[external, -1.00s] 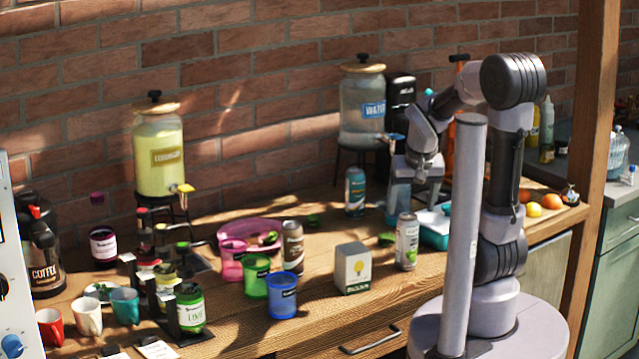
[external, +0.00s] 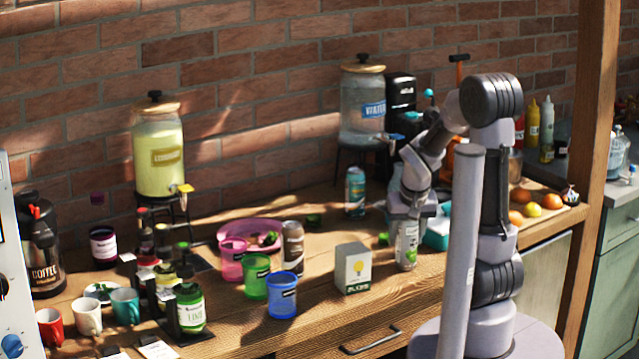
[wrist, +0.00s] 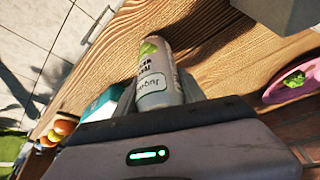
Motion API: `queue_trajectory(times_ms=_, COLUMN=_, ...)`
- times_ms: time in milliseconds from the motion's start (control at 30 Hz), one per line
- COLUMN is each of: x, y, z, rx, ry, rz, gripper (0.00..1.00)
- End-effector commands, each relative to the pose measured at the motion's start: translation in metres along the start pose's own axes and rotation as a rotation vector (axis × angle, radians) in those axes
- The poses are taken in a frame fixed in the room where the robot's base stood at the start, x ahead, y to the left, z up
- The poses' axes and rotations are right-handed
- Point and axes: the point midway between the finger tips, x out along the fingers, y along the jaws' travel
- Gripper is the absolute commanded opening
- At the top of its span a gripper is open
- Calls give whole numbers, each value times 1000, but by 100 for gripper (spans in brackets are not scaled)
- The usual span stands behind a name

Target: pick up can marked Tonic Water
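A pale grey-white can (external: 407,250) with green on its label stands upright on the wooden table, right of the white box. It also shows in the wrist view (wrist: 155,75), where its label is rotated and I cannot read it fully. My gripper (external: 409,222) points down over the top of this can. In the wrist view, its fingers (wrist: 158,96) are apart, one on either side of the can; firm contact is not visible. A teal can (external: 355,191) stands farther back, and a brown can (external: 293,248) stands to the left; their labels are not readable here.
A white box (external: 353,269) stands left of the pale can. A teal container (external: 437,236) is close on its right. Blue (external: 282,296), green (external: 256,277) and pink (external: 232,260) cups and a pink bowl (external: 262,228) are left. The table in front is clear.

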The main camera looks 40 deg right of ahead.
Motion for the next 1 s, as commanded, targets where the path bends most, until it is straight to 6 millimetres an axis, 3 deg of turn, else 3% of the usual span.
queue_trajectory(times_ms=33, x=0, y=0, z=0, rx=0, ry=0, rz=0, gripper=26)
queue_trajectory(times_ms=167, x=0, y=0, z=0, rx=0, ry=0, rz=0, gripper=0)
queue_trajectory(times_ms=467, x=-2, y=0, z=-1, rx=0, ry=1, rz=0, gripper=0)
queue_trajectory(times_ms=767, x=-37, y=0, z=-16, rx=-1, ry=4, rz=-1, gripper=0)
queue_trajectory(times_ms=1000, x=-60, y=12, z=31, rx=-1, ry=3, rz=-1, gripper=0)
